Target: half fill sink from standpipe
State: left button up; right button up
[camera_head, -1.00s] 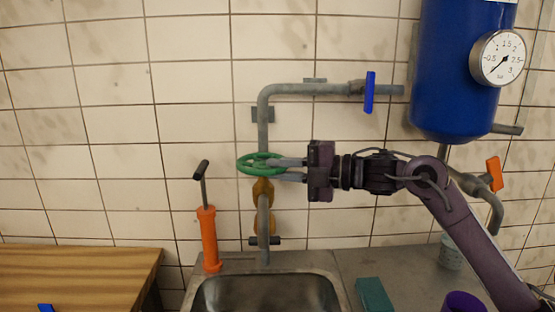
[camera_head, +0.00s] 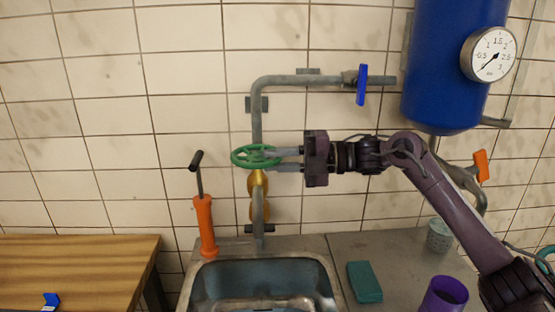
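The green handwheel (camera_head: 243,161) sits on the grey standpipe (camera_head: 257,118), above a brass valve body (camera_head: 257,184). My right gripper (camera_head: 275,160) reaches it from the right, with its fingers overlapping the wheel's right side. A gap shows between the fingers; whether they press on the rim is unclear. The steel sink (camera_head: 195,289) is below, cut off by the bottom edge. Its inside looks bluish, as if holding water, but no level can be read. No stream shows clearly. My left gripper is not in view.
An orange hand pump (camera_head: 205,225) stands left of the standpipe. A blue valve handle (camera_head: 362,85), blue tank (camera_head: 450,70) with gauge (camera_head: 488,54) and orange lever (camera_head: 481,166) are right. A teal block (camera_head: 364,282), purple cup (camera_head: 443,294) and pale cup (camera_head: 439,236) stand on the counter.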

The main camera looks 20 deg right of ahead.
jog(key=shift+o, duration=1.4)
jog(key=shift+d, duration=0.1)
jog(key=b+v, duration=0.2)
jog(key=v, duration=0.5)
jog(key=shift+s+d, duration=0.15)
jog(key=shift+d, duration=0.15)
dwell(2.2)
